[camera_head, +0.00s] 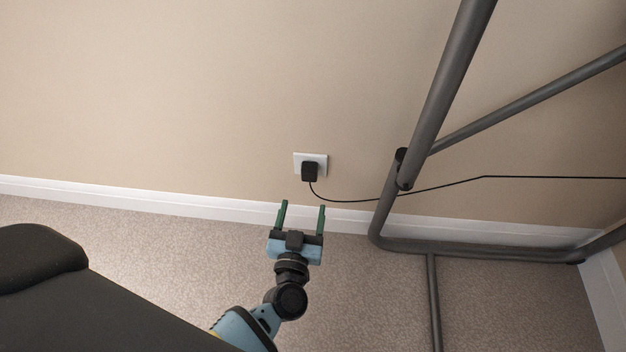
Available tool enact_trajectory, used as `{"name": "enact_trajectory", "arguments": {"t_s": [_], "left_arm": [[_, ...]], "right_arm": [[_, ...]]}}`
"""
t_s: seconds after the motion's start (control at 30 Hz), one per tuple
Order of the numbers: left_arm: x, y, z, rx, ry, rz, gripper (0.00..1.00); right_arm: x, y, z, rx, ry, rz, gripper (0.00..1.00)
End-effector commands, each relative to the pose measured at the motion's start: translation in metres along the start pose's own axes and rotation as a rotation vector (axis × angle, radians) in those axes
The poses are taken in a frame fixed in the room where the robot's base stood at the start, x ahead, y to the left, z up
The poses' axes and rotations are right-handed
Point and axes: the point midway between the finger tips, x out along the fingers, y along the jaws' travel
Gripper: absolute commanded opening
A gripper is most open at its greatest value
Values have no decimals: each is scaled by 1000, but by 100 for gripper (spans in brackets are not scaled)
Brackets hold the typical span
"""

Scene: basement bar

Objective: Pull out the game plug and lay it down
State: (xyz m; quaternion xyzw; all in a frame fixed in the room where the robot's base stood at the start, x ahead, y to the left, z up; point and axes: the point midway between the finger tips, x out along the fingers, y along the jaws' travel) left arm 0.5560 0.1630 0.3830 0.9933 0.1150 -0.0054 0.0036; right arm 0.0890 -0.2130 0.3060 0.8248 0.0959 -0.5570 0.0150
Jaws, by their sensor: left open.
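The game plug (309,172) is a small black block seated in a white wall socket (299,158). A thin black cable (345,201) leaves its underside and runs right. My left gripper (301,206) is open and empty. Its two green fingers point up toward the wall, with the tips below the plug in the picture and apart from it. My right gripper is not in view.
A grey tubular metal frame (432,95) stands to the right of the socket, and the cable runs past it. A white skirting board (150,202) runs along the wall's foot. The carpet (370,300) is clear around my left arm, up to the frame.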

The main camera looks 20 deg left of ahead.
Motion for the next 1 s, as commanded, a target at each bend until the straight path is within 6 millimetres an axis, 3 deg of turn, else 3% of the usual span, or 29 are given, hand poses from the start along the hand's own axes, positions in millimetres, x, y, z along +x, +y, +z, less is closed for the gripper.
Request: {"name": "enact_trajectory", "arguments": {"t_s": [0.03, 0.17, 0.67, 1.0], "left_arm": [[7, 1, 11, 2, 2, -16, 67], [18, 2, 15, 5, 9, -43, 67], [23, 2, 14, 5, 12, -50, 67], [58, 0, 15, 7, 12, -50, 67]], "right_arm": [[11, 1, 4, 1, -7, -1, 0], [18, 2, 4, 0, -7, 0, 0], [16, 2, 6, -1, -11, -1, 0], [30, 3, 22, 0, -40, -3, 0]]}}
